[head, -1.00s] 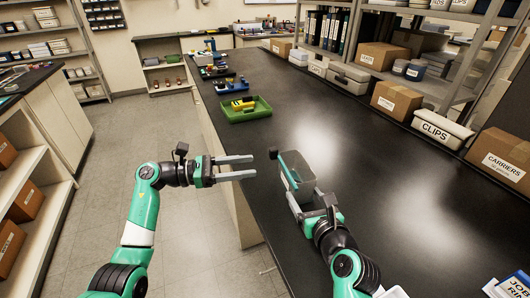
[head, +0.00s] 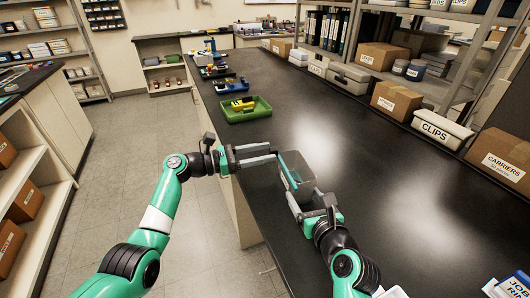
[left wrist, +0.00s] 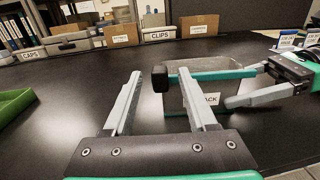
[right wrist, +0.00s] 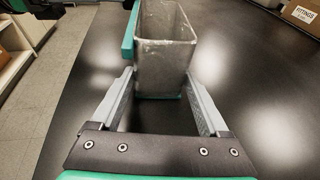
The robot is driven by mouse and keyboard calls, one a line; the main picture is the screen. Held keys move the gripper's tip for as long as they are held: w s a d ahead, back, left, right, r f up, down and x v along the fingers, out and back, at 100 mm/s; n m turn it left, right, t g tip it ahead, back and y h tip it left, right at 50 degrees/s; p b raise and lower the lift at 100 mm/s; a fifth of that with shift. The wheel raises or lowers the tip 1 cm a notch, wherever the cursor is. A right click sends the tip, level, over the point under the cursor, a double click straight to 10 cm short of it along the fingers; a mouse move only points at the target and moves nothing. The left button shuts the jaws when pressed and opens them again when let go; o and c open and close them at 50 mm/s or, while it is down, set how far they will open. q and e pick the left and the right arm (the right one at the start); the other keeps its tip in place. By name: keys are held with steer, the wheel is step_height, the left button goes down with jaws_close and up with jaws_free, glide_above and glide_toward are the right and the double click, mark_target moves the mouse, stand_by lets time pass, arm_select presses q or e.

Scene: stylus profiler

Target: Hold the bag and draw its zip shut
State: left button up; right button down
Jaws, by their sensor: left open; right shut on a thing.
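The grey translucent bag (head: 303,172) stands upright over the near left part of the black bench, with a green zip strip (left wrist: 222,75) along its top. A partly visible label ending in "ACK" is on its side. A black slider (left wrist: 160,78) is at the strip's end. My right gripper (head: 305,192) is shut on the bag, its fingers on either side in the right wrist view (right wrist: 158,82). My left gripper (head: 272,153) is open, its fingertips around the slider's end of the strip; I cannot tell whether they touch the slider.
A green tray (head: 246,112) with a yellow item stands farther back on the bench (head: 370,190). Cartons, a clips box (head: 441,130) and binders line the right side. The middle of the bench is clear. The bench's left edge runs beneath my left gripper.

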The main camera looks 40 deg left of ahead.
arm_select(q)
steer(key=shift+w+d, duration=0.2)
steer(key=shift+w, duration=0.1)
jaws_close()
stand_by(1.3)
